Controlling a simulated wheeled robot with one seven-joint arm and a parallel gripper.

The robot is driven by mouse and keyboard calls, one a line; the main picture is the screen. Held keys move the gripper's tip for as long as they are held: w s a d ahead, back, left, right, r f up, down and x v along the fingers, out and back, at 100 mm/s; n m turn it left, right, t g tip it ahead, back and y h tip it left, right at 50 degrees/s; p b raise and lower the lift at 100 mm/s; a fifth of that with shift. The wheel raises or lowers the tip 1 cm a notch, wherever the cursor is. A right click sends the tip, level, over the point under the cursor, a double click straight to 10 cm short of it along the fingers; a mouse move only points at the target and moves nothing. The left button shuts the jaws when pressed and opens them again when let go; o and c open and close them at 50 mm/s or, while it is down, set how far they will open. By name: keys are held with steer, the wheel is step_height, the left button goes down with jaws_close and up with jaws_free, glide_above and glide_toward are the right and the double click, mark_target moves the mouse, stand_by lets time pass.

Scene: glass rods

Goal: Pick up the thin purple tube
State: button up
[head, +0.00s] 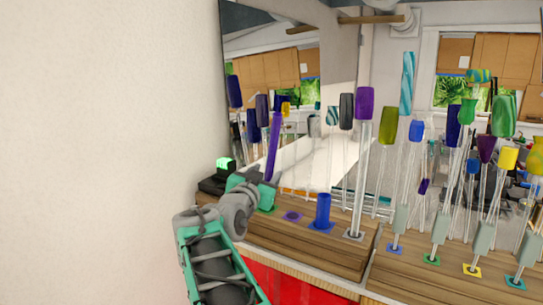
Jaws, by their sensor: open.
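The thin purple tube (274,142) stands nearly upright, leaning slightly, at the left end of the wooden ledge. Its lower end is hidden behind my gripper.
A purple square base (292,216) and a short blue tube (323,211) stand right of the gripper. Clear rods with coloured heads, one purple (364,103), crowd the wooden ledge (320,250) further right. A white wall (110,130) is at left; a mirror (340,70) stands behind.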

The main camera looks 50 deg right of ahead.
mark_target(272, 168)
steer(key=p+x, duration=0.2)
steer(key=x, duration=0.3)
steer(key=shift+s, duration=0.1)
steer(key=shift+a, duration=0.1)
jaws_close()
